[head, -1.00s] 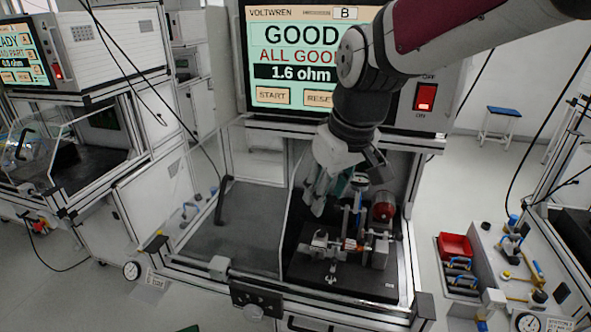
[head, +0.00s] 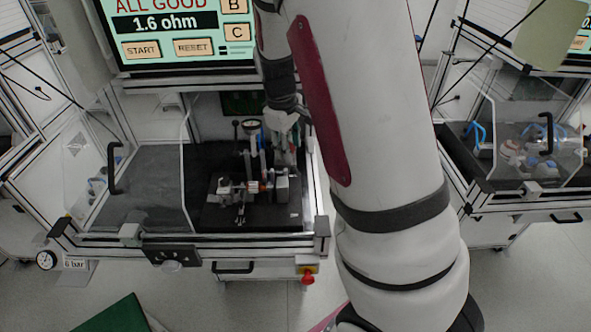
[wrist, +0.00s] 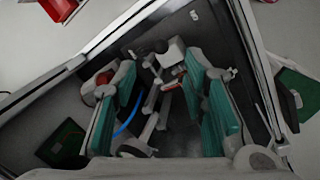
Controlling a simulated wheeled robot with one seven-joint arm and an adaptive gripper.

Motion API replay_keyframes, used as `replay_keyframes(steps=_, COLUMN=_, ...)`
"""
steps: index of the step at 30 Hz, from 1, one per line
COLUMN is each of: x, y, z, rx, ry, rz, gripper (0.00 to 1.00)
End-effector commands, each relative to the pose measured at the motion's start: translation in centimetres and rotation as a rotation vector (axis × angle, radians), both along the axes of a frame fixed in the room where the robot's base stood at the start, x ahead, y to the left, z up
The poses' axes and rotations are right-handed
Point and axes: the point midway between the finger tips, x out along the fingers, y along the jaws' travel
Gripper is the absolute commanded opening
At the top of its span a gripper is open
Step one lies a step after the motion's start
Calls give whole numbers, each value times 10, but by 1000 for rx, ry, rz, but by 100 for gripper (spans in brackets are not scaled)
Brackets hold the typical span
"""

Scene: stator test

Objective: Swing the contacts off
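The test fixture (head: 226,188) stands on a black base plate in the open station, with upright levers (head: 261,160) and a round-topped post (head: 252,125). Which part carries the contacts I cannot tell. My gripper (head: 288,147) points down at the fixture's right rear, partly hidden by my arm. In the wrist view my gripper (wrist: 165,75) is open, its green pads wide apart. Grey lever bars (wrist: 152,105) and a small reddish part (wrist: 175,78) show between the pads. I see no grip on them. The screen (head: 180,35) reads "ALL GOOD" and 1.6 ohm.
A clear guard with a black handle (head: 114,168) stands on the station's left. A red stop button (head: 307,277) is below the front right corner. A second station with a clear cover (head: 530,140) is at right. My arm hides the space between.

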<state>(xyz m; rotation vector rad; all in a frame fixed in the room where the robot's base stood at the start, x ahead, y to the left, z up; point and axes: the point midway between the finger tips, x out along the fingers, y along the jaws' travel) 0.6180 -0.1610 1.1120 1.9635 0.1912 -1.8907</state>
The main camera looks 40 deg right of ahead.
Motion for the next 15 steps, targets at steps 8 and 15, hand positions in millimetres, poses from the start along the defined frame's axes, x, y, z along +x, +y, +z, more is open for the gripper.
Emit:
replay_keyframes(steps=8, x=2, y=-10, z=-55, rx=1, ry=5, rz=-3, gripper=39)
replay_keyframes(steps=15, x=5, y=-16, z=-90, rx=1, ry=2, rz=-2, gripper=39)
